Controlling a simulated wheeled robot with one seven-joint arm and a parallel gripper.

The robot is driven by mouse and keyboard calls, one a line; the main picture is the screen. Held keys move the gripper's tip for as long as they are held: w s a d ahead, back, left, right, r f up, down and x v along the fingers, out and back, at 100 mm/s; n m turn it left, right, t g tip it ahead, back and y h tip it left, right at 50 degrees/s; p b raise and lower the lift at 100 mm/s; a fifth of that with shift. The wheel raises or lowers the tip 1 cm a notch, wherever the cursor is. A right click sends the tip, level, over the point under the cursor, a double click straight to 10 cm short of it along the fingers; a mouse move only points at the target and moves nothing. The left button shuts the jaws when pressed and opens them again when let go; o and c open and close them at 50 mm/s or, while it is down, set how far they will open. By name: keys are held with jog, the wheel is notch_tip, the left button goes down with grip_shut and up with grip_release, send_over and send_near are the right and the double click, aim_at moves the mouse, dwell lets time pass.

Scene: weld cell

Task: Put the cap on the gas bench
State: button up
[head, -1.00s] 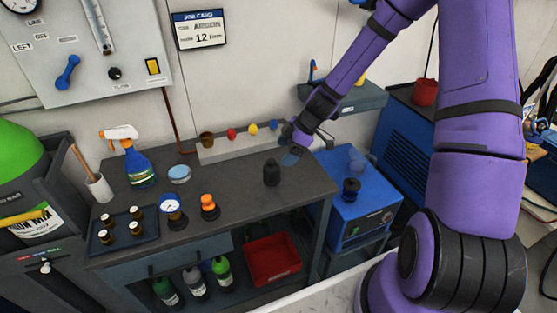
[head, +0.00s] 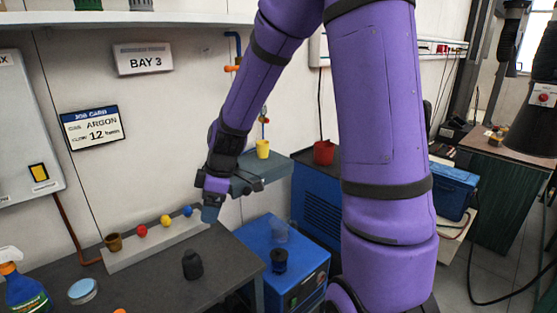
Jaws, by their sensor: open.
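The gas bench (head: 150,284) is the dark-topped bench at lower left. A dark, bottle-shaped piece with a narrower top (head: 193,265) stands upright on its right part. A second dark round piece (head: 279,260) sits on the blue machine to its right. I cannot tell which of these, if either, is the cap. My gripper (head: 211,208) is open, above the bench's back right corner, up and behind the bottle-shaped piece and apart from it. A bluish patch shows at its fingertips; I cannot tell whether it is part of the fingers.
A pale strip (head: 150,248) at the bench's back carries a brown cup and red, yellow and blue balls. A light-blue disc (head: 82,291) and a spray bottle (head: 25,290) are at left. The blue machine (head: 300,275) and a grey shelf with a yellow cup (head: 263,149) are near my arm.

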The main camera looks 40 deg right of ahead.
jog(key=s+d+r+m+t+h, duration=0.1)
jog(key=s+r+m+t+h, duration=0.2)
jog(key=s+r+m, duration=0.8)
jog(key=shift+s+d+r+m, duration=0.4)
jog(key=shift+s+r, duration=3.85)
jog(key=shift+s, duration=1.95)
